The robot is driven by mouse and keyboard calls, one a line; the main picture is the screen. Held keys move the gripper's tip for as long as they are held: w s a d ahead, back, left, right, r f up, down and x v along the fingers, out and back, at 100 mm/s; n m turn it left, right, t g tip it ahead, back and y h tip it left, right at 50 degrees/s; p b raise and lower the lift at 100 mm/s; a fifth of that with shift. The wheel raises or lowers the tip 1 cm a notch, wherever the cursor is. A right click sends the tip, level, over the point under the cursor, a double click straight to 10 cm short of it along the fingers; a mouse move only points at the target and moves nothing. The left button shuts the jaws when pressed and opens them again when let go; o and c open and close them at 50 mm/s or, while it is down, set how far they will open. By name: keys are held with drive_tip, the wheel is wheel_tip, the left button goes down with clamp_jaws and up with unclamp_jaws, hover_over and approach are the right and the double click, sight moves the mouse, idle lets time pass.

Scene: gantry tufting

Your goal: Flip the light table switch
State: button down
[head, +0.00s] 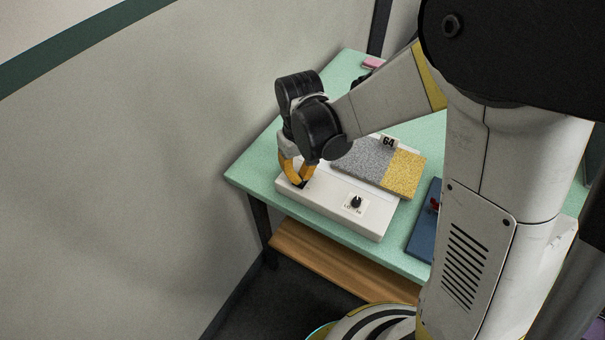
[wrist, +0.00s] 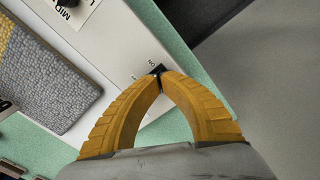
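The light table is a low white box (head: 335,209) on a green-topped table in the head view; its white top also shows in the wrist view (wrist: 121,46). Its small black switch (wrist: 157,70) sits near one corner, with small lettering on both sides, one label seeming to read ON. My gripper (head: 299,182) points down at that corner. In the wrist view its yellow fingers (wrist: 160,80) curve together and their tips meet right at the switch, covering part of it. Contact looks likely, but I cannot tell which way the switch is set.
A black dial (head: 355,202) is on the same box. A grey and yellow carpet sample (head: 362,162) lies on it, with a 64 tag (head: 389,142) behind. A blue item (head: 424,226) lies to the right. A wall (head: 150,170) stands close on the left.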

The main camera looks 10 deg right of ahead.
drive_tip(key=shift+f, duration=0.25)
drive_tip(key=shift+r, duration=0.1)
drive_tip(key=shift+r+p, duration=2.35)
drive_tip(key=shift+r, duration=1.1)
drive_tip(key=shift+d+r, duration=0.3)
drive_tip(key=s+d+r+m+t+b, duration=0.4)
drive_tip(key=s+d+r+t+b, duration=0.2)
drive_tip(key=s+d, duration=0.4)
drive_tip(key=d+r+t, duration=0.1)
drive_tip(key=d, duration=0.2)
drive_tip(key=shift+s+b, duration=0.4)
